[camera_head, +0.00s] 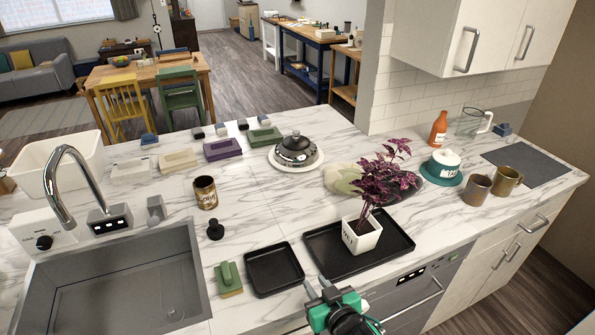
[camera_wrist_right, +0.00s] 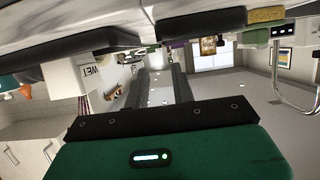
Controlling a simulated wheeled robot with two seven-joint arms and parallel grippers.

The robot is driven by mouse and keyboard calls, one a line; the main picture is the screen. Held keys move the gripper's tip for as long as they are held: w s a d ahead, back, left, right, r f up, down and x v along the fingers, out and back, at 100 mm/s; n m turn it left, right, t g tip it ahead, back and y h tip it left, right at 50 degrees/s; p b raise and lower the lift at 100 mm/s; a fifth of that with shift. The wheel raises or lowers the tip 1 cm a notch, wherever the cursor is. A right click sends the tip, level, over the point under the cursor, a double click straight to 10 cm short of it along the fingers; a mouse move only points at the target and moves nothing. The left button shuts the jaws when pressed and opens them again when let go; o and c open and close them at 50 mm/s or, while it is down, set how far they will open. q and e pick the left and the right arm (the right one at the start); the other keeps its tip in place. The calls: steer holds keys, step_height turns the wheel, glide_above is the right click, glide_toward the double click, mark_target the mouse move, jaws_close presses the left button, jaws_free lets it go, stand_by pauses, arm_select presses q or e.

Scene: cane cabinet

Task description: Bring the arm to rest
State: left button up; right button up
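My right gripper (camera_head: 318,289) shows at the bottom of the head view, in front of the counter's front edge, near the small black tray and the larger one. It holds nothing that I can see. In the right wrist view its two dark fingers (camera_wrist_right: 160,88) stand apart with an empty gap between them. That view is upside down, with the counter edge across the top. My left arm and left gripper are in neither view.
A small black tray (camera_head: 274,268) and a large black tray (camera_head: 387,249) lie near the counter's front edge. A white pot (camera_head: 361,237) with a purple plant stands on the large one. A green-handled sponge brush (camera_head: 228,279) and the sink (camera_head: 120,287) are to the left.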

steer(key=s+d+f+m+g+h, duration=0.1)
steer(key=s+d+f+g, duration=0.15)
steer(key=s+d, duration=0.4)
steer(key=s+d+f+g+h, duration=0.1)
steer(key=s+d+g+h, duration=0.2)
steer(key=s, duration=0.6)
steer(key=s+d+f+m+g, duration=0.1)
steer(key=s+d+f+g, duration=0.1)
steer(key=s+d+g, duration=0.45)
step_height(320, 180, down, 33)
steer(key=s+a, duration=0.2)
steer(key=s+d+f, duration=0.2)
steer(key=s+f, duration=0.7)
steer(key=s+d+f, duration=0.1)
steer(key=s+f, duration=0.8)
steer(key=shift+s+d+f+n, duration=0.3)
steer(key=shift+s+d+n, duration=0.05)
steer(key=shift+d+n, duration=0.05)
